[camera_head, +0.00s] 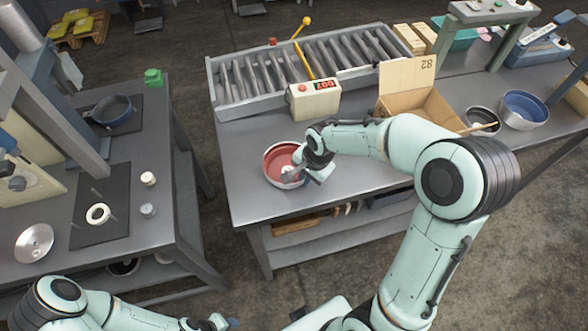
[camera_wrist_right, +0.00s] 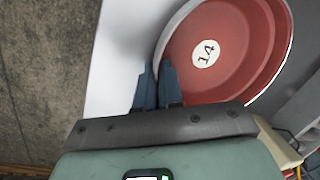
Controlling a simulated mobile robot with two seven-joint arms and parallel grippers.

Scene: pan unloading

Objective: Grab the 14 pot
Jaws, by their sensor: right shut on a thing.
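The 14 pot (camera_head: 272,160) is a round pan, red inside with a pale rim, standing near the front left of the middle table. In the right wrist view the pot (camera_wrist_right: 230,60) shows a white label reading 14. My right gripper (camera_head: 292,176) is at the pot's near right side. In the right wrist view its fingers (camera_wrist_right: 158,88) are shut on the pot's rim wall. My left gripper (camera_head: 222,323) is at the bottom edge, away from the pot, and its jaws are too small to read.
A roller rack (camera_head: 230,88) and a box with a red display (camera_head: 314,100) stand behind the pot. A cardboard box (camera_head: 410,105) and a blue pan (camera_head: 525,108) are to the right. The table left of the pot is clear. A left bench (camera_head: 150,215) stands across a gap.

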